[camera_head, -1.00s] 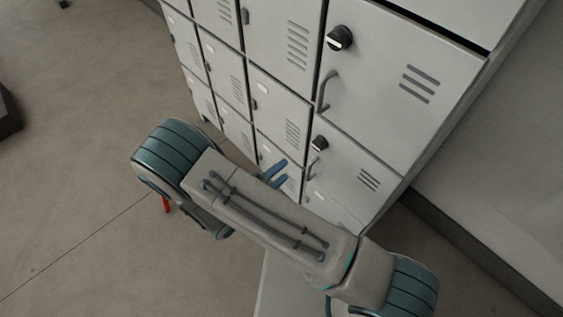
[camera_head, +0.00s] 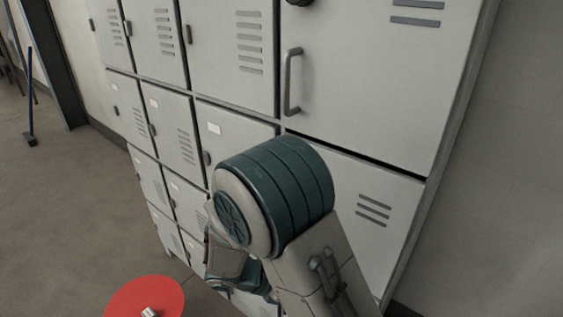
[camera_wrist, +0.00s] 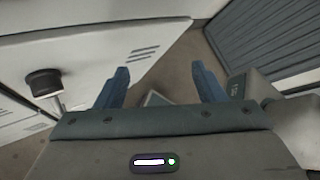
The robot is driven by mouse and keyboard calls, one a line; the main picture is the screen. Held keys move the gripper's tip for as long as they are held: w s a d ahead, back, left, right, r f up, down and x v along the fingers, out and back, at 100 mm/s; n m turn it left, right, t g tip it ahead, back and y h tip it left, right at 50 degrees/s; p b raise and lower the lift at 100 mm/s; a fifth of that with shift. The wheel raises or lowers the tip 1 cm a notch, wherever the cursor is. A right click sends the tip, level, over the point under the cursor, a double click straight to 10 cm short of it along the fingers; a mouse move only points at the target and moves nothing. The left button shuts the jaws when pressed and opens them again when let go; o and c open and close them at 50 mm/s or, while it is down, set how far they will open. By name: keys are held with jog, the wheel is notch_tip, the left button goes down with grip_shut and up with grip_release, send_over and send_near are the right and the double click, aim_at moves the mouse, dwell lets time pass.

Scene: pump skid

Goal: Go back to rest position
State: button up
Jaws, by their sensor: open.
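My gripper (camera_wrist: 160,92) shows in the wrist view with its two blue fingers spread apart and nothing between them. Floor and a pale flat patch show beyond the fingers. In the head view my arm is folded in front of the lockers, and its fingertips are hidden. The grey locker bank (camera_head: 235,95) fills the middle of the head view, with vented doors and pull handles. In the wrist view a locker door (camera_wrist: 90,55) with a dark round knob (camera_wrist: 42,82) is to the left of my gripper, apart from the fingers.
A red disc (camera_head: 148,297) with a small metal piece on top is at the bottom left of the head view. A blue-handled broom (camera_head: 31,110) stands at the far left. Open floor (camera_head: 60,200) lies left of the lockers. A bare wall is at the right.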

jog(key=s+d+r+m+y, duration=0.2)
jog(key=d+r+m+y, duration=0.1)
jog(key=m, duration=0.6)
jog(key=s+d+r+m+t+y, duration=0.1)
jog(key=s+d+r+m+y, duration=0.2)
jog(key=r+m+y, duration=0.2)
jog(key=s+d+r+m+y, duration=0.3)
jog(key=r+m, duration=0.4)
jog(key=m, duration=0.5)
jog(key=shift+r+m+y+p, duration=0.25)
jog(key=shift+m+y+p, duration=0.15)
